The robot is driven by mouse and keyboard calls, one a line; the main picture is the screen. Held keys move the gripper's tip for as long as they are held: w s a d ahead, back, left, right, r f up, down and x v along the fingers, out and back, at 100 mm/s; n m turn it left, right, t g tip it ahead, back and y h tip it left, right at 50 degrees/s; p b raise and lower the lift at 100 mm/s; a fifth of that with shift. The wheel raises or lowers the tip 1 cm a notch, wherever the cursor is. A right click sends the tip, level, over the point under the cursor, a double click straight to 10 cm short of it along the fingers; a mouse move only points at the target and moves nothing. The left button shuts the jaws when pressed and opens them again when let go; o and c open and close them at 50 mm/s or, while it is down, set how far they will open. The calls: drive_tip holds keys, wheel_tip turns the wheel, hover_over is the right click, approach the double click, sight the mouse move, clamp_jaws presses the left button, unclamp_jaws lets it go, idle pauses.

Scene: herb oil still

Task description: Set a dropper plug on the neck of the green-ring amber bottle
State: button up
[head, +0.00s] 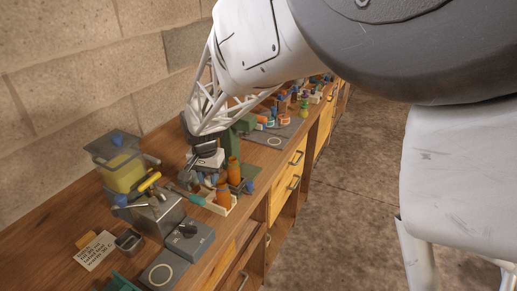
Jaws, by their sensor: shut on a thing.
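Two orange-amber bottles stand upright by the bench's front edge. One amber bottle (223,191) is in a pale tray (221,208); the other amber bottle (233,171) stands just behind, by a dark green block. I cannot make out a green ring on either bottle. My gripper (198,172) points down, left of and behind the bottles, apart from their necks. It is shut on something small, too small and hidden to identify. I cannot pick out a dropper plug for certain.
A still with a yellow vessel (124,172) stands left of my gripper. Grey boxes (189,238), a small dark cup (129,240) and a written card (96,251) lie nearer the camera. A grey plate (272,141) and several small items crowd the bench farther back.

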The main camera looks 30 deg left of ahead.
drive_tip(key=shift+r, duration=0.7)
drive_tip(key=shift+w+r, duration=0.1)
drive_tip(key=shift+r, duration=0.05)
drive_tip(key=w+d+r, duration=0.2)
drive_tip(key=w+r, duration=0.7)
drive_tip(key=shift+w+d+r, duration=0.2)
drive_tip(key=shift+d+r, duration=0.1)
drive_tip(key=shift+r, duration=0.1)
drive_tip(key=shift+f, duration=0.2)
drive_tip(key=shift+f, duration=2.1)
drive_tip(key=shift+f, duration=1.25)
idle(1.0)
drive_tip(key=o, duration=0.8)
drive_tip(key=shift+c, duration=0.2)
